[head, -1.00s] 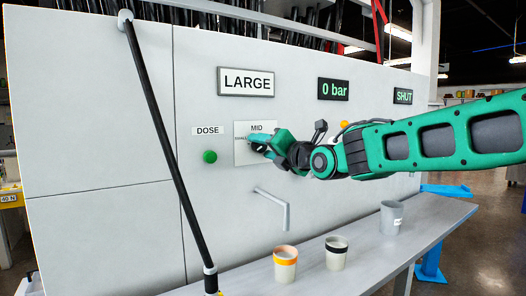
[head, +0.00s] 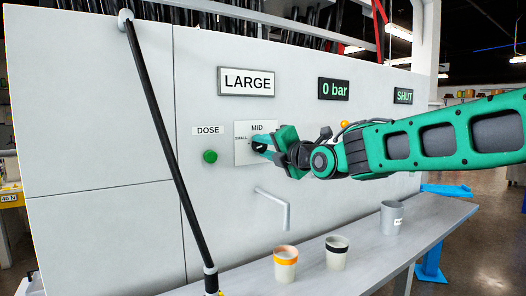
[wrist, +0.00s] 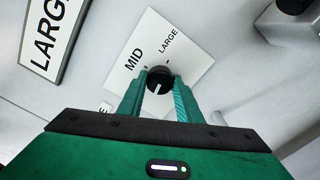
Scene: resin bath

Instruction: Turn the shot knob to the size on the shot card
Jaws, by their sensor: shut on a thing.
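The shot card (head: 246,81) reads LARGE on the white panel, and its edge shows in the wrist view (wrist: 48,35). The shot knob (wrist: 160,80) is round and black, on a square white dial plate (wrist: 150,42). MID and LARGE are readable on the plate; a third label is partly hidden. My gripper (wrist: 159,92) has its two green fingers on either side of the knob, shut on it. A pale mark shows on the knob's face, but I cannot tell which size it points to.
A green DOSE button (head: 210,156) is left of the dial. A bent spout (head: 280,205) is below it. Cups (head: 285,265) stand on the grey shelf (head: 365,265). A black slanted bar (head: 165,140) crosses the panel. Displays read 0 bar (head: 333,90) and SHUT (head: 403,95).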

